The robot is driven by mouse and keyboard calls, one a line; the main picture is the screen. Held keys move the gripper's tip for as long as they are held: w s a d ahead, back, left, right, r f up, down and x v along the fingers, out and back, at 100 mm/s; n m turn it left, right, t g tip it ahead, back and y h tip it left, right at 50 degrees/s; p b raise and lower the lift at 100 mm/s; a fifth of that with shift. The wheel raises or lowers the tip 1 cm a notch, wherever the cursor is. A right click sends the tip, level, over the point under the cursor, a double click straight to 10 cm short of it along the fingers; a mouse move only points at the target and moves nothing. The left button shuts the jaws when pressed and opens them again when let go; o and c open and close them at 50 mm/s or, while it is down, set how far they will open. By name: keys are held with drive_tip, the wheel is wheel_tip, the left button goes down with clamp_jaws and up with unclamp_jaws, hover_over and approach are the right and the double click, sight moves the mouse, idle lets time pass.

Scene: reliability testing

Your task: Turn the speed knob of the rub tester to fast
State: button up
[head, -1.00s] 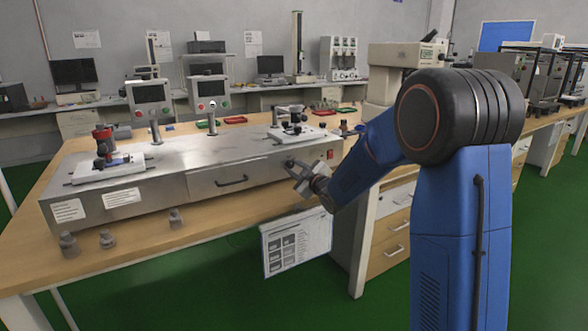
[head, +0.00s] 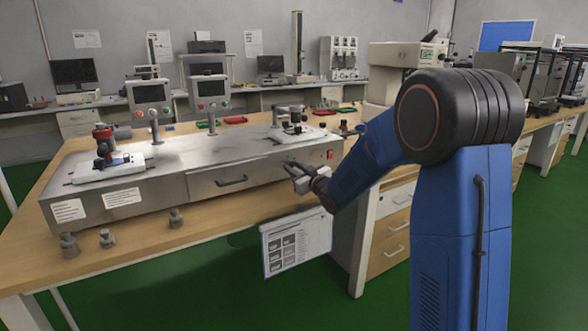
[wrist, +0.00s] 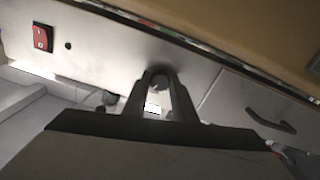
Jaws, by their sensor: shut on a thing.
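The rub tester (head: 160,165) is a long grey metal box on the wooden bench. My gripper (head: 290,167) is at the right part of its front panel, between the drawer and the red switch. In the wrist view the speed knob (wrist: 159,82) is a small dark round knob between the two fingertips (wrist: 158,76), against the panel. My gripper is shut on it. The fingers hide part of the knob, and no pointer or speed marking on it can be made out.
The red rocker switch (wrist: 42,37) is beside the knob; it also shows in the head view (head: 330,154). The drawer handle (wrist: 270,121) is on the other side. Grey weights (head: 107,238) stand at the bench's front edge. A printed sheet (head: 297,243) hangs below the bench edge.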

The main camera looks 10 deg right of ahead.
drive_tip(key=m, duration=0.6)
drive_tip(key=shift+f, duration=0.1)
idle(0.6)
drive_tip(key=o, duration=1)
drive_tip(key=shift+o, duration=0.2)
drive_tip(key=v, duration=1.7)
drive_tip(key=shift+s, duration=0.2)
